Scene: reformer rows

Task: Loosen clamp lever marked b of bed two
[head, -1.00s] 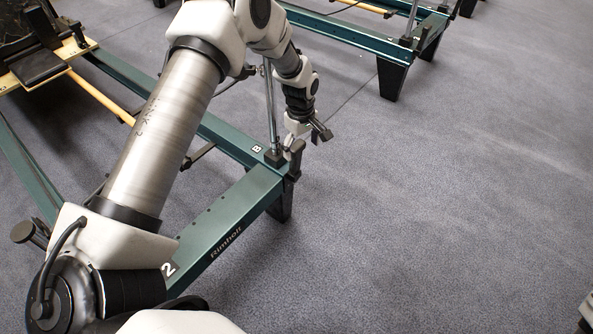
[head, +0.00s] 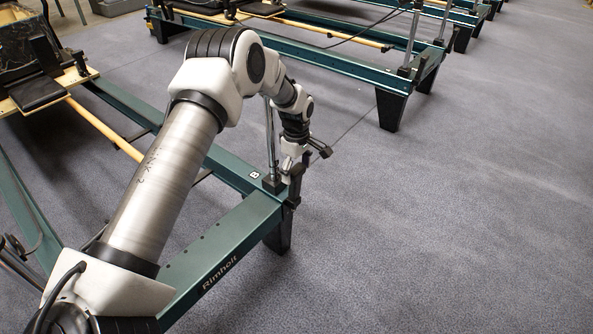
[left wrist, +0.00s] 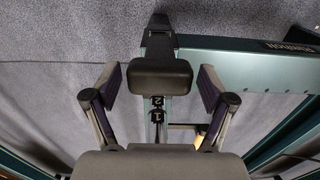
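Bed two is the green frame (head: 215,262) lettered "Rimholt" in the head view. A small B label (head: 254,175) sits on its side rail near the front corner post. The dark clamp lever (head: 294,186) is at that corner, below my left gripper (head: 307,152). In the left wrist view, a black block (left wrist: 160,76), seemingly the lever's end, lies between the spread fingers of my left gripper (left wrist: 159,80). Gaps show on both sides of it, so the gripper is open. My left forearm covers part of the bed's near end. My right gripper is out of view.
A metal upright (head: 270,140) rises from the corner beside my left wrist. Another green bed (head: 335,62) stands behind, with more beyond it. The grey carpet (head: 450,220) to the right is clear.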

